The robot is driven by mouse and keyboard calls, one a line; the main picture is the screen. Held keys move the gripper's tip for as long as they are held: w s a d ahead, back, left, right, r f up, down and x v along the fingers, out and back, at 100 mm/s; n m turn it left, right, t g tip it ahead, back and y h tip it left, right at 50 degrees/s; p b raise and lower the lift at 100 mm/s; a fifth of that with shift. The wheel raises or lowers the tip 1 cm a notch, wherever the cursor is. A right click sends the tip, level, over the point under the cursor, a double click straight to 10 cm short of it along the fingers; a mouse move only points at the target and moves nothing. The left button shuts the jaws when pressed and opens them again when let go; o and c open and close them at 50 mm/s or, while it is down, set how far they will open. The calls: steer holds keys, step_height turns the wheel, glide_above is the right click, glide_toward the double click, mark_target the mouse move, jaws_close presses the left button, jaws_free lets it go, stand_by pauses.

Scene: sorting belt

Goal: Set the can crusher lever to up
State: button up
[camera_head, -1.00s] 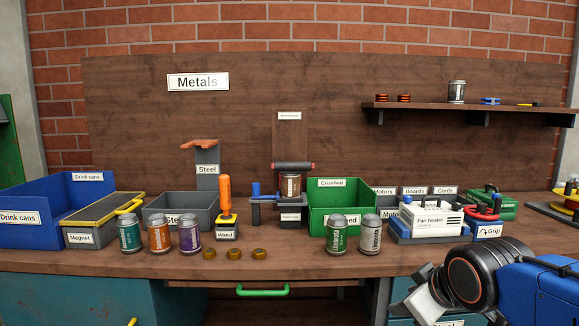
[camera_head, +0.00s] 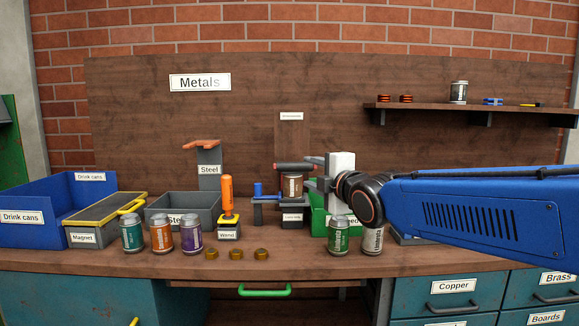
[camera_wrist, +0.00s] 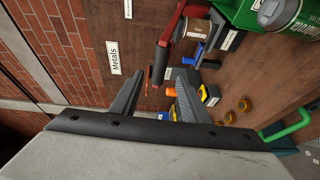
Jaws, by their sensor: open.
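The can crusher (camera_head: 293,217) stands at mid-bench in front of a tall wooden board, with an uncrushed can (camera_head: 292,187) in it. Its lever has a dark round grip (camera_head: 293,166) lying crosswise at the height of the can's top. In the wrist view the lever's red arm (camera_wrist: 171,28) runs to the dark grip (camera_wrist: 160,66). My gripper (camera_head: 313,172) is open, just right of the crusher at about grip height. In the wrist view the grip shows between my open fingertips (camera_wrist: 161,82); I cannot tell whether they touch it.
The green crushed bin (camera_head: 319,221) is partly hidden behind my gripper. Two cans, one green (camera_head: 338,234) and one silver (camera_head: 372,241), stand in front of it. The orange-handled wand (camera_head: 227,200) stands left of the crusher. A shelf (camera_head: 440,107) hangs at upper right.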

mark_target(293, 168)
steer(key=x, duration=1.4)
steer(key=shift+w, duration=0.35)
jaws_close()
